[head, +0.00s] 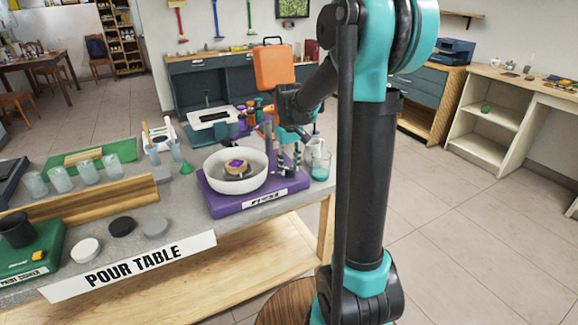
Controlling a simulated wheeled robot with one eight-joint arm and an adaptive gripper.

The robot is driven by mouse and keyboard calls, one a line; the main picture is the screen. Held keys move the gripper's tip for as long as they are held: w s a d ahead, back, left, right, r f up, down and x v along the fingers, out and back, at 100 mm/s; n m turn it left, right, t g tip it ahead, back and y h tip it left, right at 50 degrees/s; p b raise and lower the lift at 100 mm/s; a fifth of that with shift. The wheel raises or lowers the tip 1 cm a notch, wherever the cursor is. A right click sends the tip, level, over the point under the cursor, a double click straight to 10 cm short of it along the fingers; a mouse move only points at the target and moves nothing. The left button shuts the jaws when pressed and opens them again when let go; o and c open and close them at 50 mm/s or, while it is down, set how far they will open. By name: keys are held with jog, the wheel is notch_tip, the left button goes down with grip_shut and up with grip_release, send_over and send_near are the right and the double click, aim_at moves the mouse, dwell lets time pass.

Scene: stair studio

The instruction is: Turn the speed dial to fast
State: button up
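A machine with a purple base (222,205) stands near the right end of the pour table. It carries a wide white bowl (228,184) with a round tan piece with a purple top (237,166) in its middle. A white label (266,197) is on the base's front; its print is too small to read. I cannot make out the speed dial or its setting. My gripper (290,168) points down over the right side of the base, just right of the bowl. Its fingers are small and dark here, and I cannot tell their opening or any contact.
The pour table (180,215) also holds clear cups (88,172), a wooden bar (90,200), several round pucks (122,227) and a green stand (35,255). A white jug (316,152) and teal cup (321,168) stand close right of my gripper. The floor at right is clear.

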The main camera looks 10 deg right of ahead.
grip_shut()
